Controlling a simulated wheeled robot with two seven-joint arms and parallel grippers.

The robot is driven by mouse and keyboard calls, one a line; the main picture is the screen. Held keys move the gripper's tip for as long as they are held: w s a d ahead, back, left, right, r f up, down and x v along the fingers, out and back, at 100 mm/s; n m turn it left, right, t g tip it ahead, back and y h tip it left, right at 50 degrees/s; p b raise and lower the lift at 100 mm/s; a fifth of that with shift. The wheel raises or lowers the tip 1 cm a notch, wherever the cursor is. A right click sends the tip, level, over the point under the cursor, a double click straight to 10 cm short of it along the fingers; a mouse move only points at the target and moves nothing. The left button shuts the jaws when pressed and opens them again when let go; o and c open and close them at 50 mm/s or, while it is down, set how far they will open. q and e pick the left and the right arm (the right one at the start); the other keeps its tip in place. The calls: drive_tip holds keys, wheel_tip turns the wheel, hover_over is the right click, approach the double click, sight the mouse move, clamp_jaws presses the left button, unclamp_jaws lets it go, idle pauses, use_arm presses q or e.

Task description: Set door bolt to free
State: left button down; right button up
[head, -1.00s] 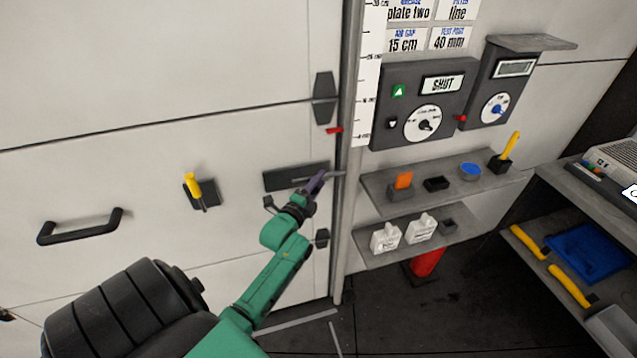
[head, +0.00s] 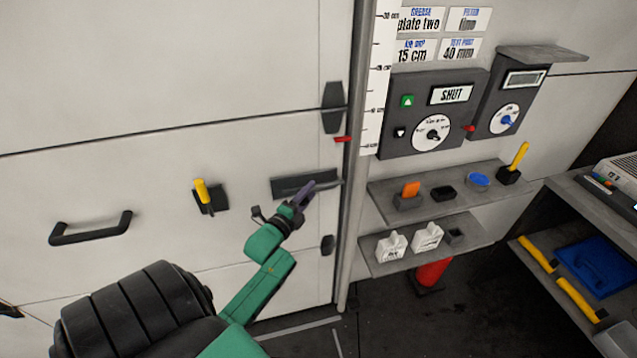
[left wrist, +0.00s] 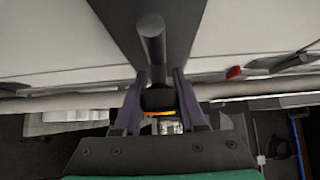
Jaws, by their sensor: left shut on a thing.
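The door bolt is a grey rod on a dark plate (head: 290,184) fixed to the pale door panel, near the door's right edge. In the left wrist view the round rod (left wrist: 151,45) runs along the dark plate, with a dark knob (left wrist: 158,98) at its near end. My left gripper (head: 306,190) is at the bolt, its purple fingers shut on the knob; in the left wrist view the fingers (left wrist: 159,92) stand on both sides of it. The rod's right tip shows just past the plate, close to the door post. My right gripper is not in view.
A yellow-handled tool (head: 201,190) sits in a holder on the door, with a black pull handle (head: 90,229) further left. Right of the post (head: 350,220) are a control box (head: 432,110) reading SHUT and two shelves (head: 385,190) with small items.

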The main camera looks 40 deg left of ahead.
use_arm(q)
drive_tip(key=shift+f, duration=0.15)
drive_tip(key=shift+c, duration=2.4)
unclamp_jaws()
drive_tip(key=shift+s+a, duration=0.15)
drive_tip(key=shift+s, duration=0.1)
drive_tip(key=s+d+b, duration=0.2)
drive_tip(key=s+b, duration=0.1)
drive_tip(key=s, duration=1.1)
drive_tip(key=shift+s+d, duration=0.15)
drive_tip(key=shift+d, duration=0.1)
